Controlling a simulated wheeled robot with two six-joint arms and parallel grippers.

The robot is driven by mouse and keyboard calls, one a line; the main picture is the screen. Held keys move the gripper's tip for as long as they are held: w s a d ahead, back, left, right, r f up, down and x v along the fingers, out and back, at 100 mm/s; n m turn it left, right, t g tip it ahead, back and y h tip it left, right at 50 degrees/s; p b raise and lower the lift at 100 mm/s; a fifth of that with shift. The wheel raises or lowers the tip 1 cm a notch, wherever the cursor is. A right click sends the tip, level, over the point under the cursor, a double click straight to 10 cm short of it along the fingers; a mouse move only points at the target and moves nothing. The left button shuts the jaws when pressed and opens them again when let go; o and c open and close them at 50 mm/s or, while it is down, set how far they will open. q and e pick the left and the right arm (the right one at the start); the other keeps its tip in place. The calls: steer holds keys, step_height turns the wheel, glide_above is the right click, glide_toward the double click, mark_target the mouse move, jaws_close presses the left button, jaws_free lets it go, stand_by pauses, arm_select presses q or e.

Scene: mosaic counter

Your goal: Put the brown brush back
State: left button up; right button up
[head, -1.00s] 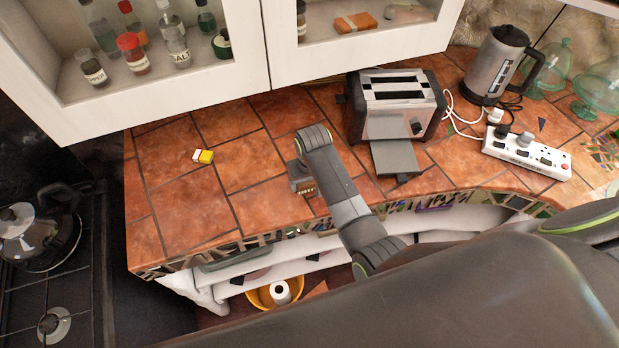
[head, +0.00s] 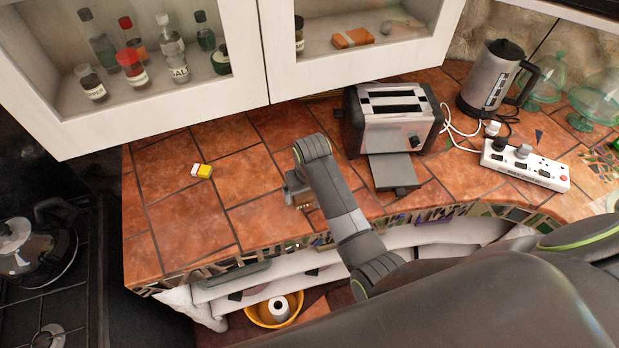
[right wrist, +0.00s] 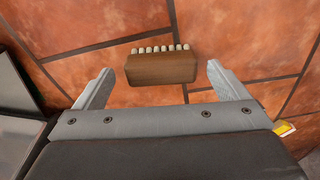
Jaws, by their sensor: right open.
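The brown brush (right wrist: 160,68) shows in the right wrist view as a wooden block with a row of pale bristle tufts along its far edge. It is on the tiled counter, between the two fingers of my right gripper (right wrist: 159,72), with a gap on each side. My right gripper is open and not touching the brush. In the head view my right gripper (head: 297,190) is low over the counter, left of the toaster, and the arm mostly hides the brush. My left gripper is not in view.
A silver toaster (head: 395,130) stands to the right of the gripper. A small yellow and white block (head: 203,171) lies to the left. A power strip (head: 525,165) and kettle (head: 492,78) are farther right. The cabinet (head: 350,75) overhangs the back. A yellow bowl (head: 262,318) is below the counter.

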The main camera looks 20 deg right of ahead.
mark_target(310, 199)
step_height(310, 199, up, 10)
steer(key=s, duration=0.1)
steer(key=shift+s+b, duration=0.15)
steer(key=shift+b, duration=0.3)
